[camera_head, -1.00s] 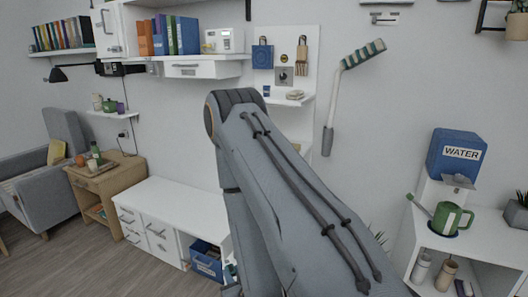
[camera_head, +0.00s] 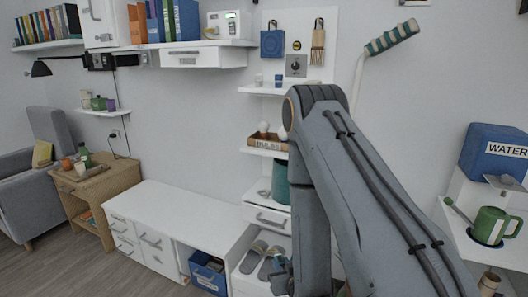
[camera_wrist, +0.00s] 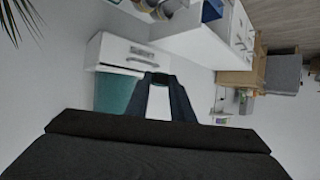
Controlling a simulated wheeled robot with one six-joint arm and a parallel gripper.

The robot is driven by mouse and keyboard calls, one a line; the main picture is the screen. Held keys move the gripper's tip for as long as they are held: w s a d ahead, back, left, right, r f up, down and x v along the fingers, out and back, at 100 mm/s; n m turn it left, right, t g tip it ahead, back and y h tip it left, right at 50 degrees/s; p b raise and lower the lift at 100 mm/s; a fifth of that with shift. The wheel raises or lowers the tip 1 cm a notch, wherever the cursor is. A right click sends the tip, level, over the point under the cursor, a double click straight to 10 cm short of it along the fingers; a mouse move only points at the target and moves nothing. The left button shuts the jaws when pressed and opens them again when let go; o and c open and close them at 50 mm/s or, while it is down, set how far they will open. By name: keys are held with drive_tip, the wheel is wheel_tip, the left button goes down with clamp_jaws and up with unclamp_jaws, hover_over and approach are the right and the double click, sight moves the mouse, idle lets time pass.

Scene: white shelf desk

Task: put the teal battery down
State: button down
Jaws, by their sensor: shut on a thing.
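My gripper (camera_wrist: 158,77) shows in the wrist view as two dark fingers that come together at their tips. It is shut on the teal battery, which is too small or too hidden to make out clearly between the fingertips. In the head view my arm crosses the right middle of the picture, and the gripper is low and mostly hidden, near the slippers. I cannot tell from these frames whether the battery touches any surface.
A teal cylinder (camera_head: 281,182) stands on a white drawer unit (camera_head: 266,217). Slippers (camera_head: 253,257) lie below. A long white cabinet (camera_head: 185,222) has a clear top, with a blue bin (camera_head: 207,274) at its right. A green watering can (camera_head: 491,226) stands right.

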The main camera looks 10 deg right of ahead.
drive_tip(key=w+f+b, duration=1.1)
drive_tip(key=w+b, duration=0.3)
drive_tip(key=w+f+n+y+b, duration=0.1)
drive_tip(key=w+f+b, duration=1.1)
drive_tip(key=w+b, duration=0.2)
drive_tip(key=shift+w+d+f+y+b, duration=0.2)
drive_tip(key=shift+d+y+b, duration=0.15)
drive_tip(key=shift+b, duration=0.2)
drive_tip(key=shift+s, duration=0.1)
wheel_tip(320, 180, down, 10)
drive_tip(key=b, duration=0.2)
drive_tip(key=shift+b, duration=0.35)
drive_tip(key=shift+f, duration=0.15)
drive_tip(key=c, duration=1.9)
unclamp_jaws()
drive_tip(key=shift+c, duration=0.2)
drive_tip(key=o, duration=0.4)
